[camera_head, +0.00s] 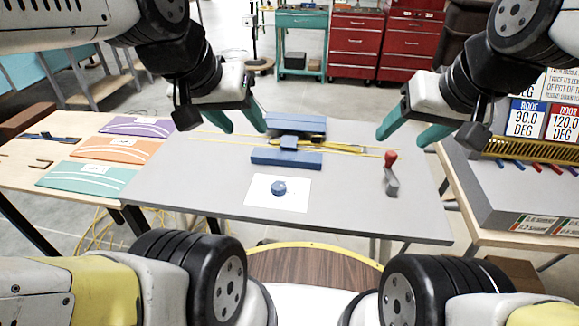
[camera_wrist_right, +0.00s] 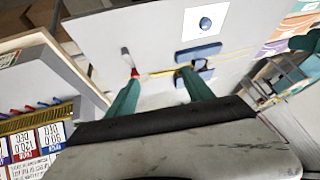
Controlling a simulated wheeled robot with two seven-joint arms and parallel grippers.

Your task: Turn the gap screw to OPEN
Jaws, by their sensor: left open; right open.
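A small round blue knob (camera_head: 279,188) sits on a white sheet (camera_head: 298,199) near the front middle of the grey table; it also shows in the right wrist view (camera_wrist_right: 206,23). I cannot tell whether this knob is the gap screw, and no OPEN mark is readable. Behind it stands a blue fixture (camera_head: 287,158) with thin yellow rods running through it. My left gripper (camera_head: 238,122) is open and empty above the table's back left part. My right gripper (camera_head: 408,133) is open and empty above the back right, apart from the knob and fixture.
A red-handled tool (camera_head: 391,173) stands on the grey table (camera_head: 215,180) at the right. A wooden table (camera_head: 20,165) at the left holds purple, orange and teal boards. A grey unit with ROOF and DEG signs (camera_head: 545,120) is at the right. The table's front left is clear.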

